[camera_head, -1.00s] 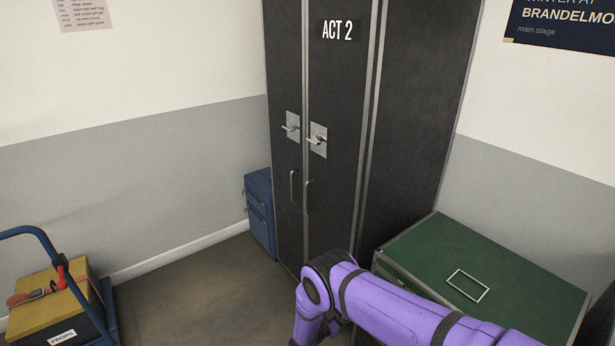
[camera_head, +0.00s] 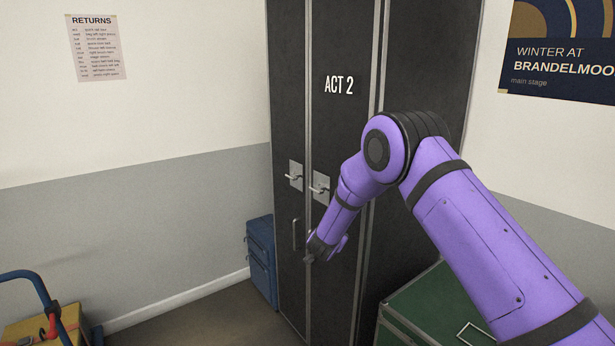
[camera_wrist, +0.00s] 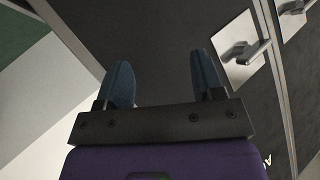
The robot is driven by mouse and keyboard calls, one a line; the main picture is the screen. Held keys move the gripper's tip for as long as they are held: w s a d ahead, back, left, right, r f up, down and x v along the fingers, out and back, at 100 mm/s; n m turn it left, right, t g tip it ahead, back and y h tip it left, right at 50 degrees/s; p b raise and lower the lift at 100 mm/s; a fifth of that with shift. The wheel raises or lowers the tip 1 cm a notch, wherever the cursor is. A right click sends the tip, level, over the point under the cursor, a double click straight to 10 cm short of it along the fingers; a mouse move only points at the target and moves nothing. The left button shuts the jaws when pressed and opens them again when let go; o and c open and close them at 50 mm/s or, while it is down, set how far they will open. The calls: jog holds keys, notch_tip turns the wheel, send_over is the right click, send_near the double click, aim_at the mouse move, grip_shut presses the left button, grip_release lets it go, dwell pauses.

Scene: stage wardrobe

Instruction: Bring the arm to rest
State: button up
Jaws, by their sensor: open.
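My arm (camera_head: 455,220) is purple with dark joint bands and reaches in from the lower right in the head view, bent at a raised elbow. Its forearm slopes down to the left, in front of the black ACT 2 wardrobe (camera_head: 340,130). In the wrist view my gripper (camera_wrist: 158,85) shows two blue-grey fingers spread apart with nothing between them. A latch handle on its plate (camera_wrist: 240,50) shows to the right of the fingers. In the head view the gripper end is small, and its contact with the wardrobe front cannot be told.
A green-topped trunk (camera_head: 420,300) stands at the lower right, partly behind my arm. A blue suitcase (camera_head: 261,260) stands left of the wardrobe. A blue trolley (camera_head: 45,290) with a yellow-lidded box (camera_head: 28,328) is at the lower left. The floor between is clear.

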jog(key=s+d+r+n+y, duration=0.1)
jog(key=s+d+r+y, duration=0.15)
jog(key=r, duration=0.55)
jog(key=s+d+r+n+g+y, duration=0.15)
jog(key=s+r, duration=0.25)
jog(key=r, duration=0.4)
jog(key=s+d+r+n+y, duration=0.1)
jog(key=s+r, duration=0.2)
jog(key=r, duration=0.6)
jog(key=s+d+r+n+g+y, duration=0.1)
jog(key=s+d+r+n, duration=0.15)
jog(key=s+r, duration=0.4)
jog(key=s+d+r+n+g+y, duration=0.1)
jog(key=s+d+r, duration=0.25)
jog(key=s, duration=0.55)
jog(key=s+d+g+h, duration=0.1)
jog(key=s+d, duration=0.2)
jog(key=s, duration=0.7)
jog(key=s+d+f+n+g+h, duration=0.1)
jog(key=s+d, duration=0.3)
jog(key=s, duration=0.7)
jog(key=s+d+f+g+h, duration=0.1)
jog(key=s+d+g, duration=0.1)
jog(key=s, duration=0.8)
jog(key=shift+s+d+n, duration=0.2)
jog(key=shift+d+n, duration=0.1)
jog(key=shift+d, duration=0.4)
jog(key=shift+f, duration=0.1)
